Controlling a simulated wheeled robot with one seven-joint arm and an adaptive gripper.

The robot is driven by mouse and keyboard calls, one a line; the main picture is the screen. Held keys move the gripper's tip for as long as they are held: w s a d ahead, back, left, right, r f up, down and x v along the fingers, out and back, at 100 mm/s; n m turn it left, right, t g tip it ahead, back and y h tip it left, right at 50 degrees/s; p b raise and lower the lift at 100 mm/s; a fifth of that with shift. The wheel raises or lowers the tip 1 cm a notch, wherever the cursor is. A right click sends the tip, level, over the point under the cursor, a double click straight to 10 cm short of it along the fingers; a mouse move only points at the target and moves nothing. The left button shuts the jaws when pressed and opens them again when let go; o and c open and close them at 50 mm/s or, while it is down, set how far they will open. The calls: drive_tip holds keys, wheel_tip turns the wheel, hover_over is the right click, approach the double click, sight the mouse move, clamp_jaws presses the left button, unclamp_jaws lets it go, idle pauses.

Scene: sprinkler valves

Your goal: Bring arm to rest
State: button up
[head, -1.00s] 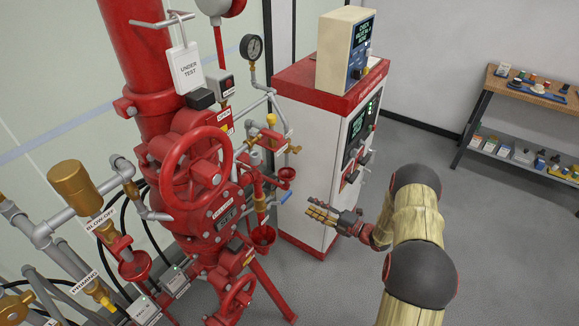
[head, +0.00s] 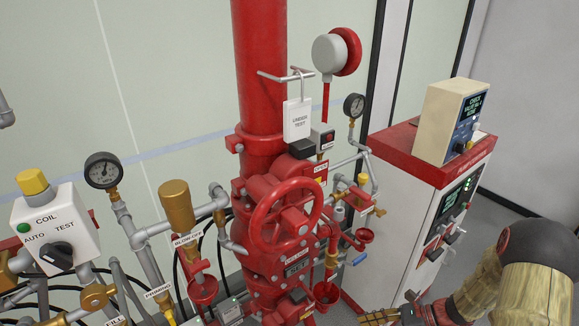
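My arm (head: 535,285) comes in at the lower right of the head view, with a dark joint and tan wrapped links. My gripper (head: 378,317) shows at the bottom edge, partly cut off by the frame. It is in front of the foot of the red and white cabinet, apart from the red handwheel (head: 286,217). Nothing can be seen held in it, but the gap between its fingers does not show clearly.
The red valve assembly with drain funnels (head: 327,293) stands left of my gripper. The red and white cabinet (head: 405,245) carries a beige display box (head: 447,122). A coil switch box (head: 52,235) and a gauge (head: 103,170) are at the left. An "under test" tag (head: 298,121) hangs above the valve.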

drive_tip(key=s+r+n+g+h, duration=0.1)
drive_tip(key=s+r+n+h, duration=0.45)
drive_tip(key=r+n, duration=0.4)
drive_tip(key=s+r+n+g+h, duration=0.1)
drive_tip(key=s+r+n+h, duration=0.3)
drive_tip(key=s+r+n, duration=0.45)
drive_tip(key=s+a+r+n+t+h, duration=0.1)
drive_tip(key=a+r+n+t, duration=0.1)
drive_tip(key=r, duration=0.5)
drive_tip(key=s+a+r+n+t+h, duration=0.1)
drive_tip(key=s+a+r+n+t, duration=0.1)
drive_tip(key=r, duration=0.6)
drive_tip(key=shift+a+r+n+t, duration=0.3)
drive_tip(key=shift+n+t, duration=0.4)
drive_tip(key=shift+t, duration=0.3)
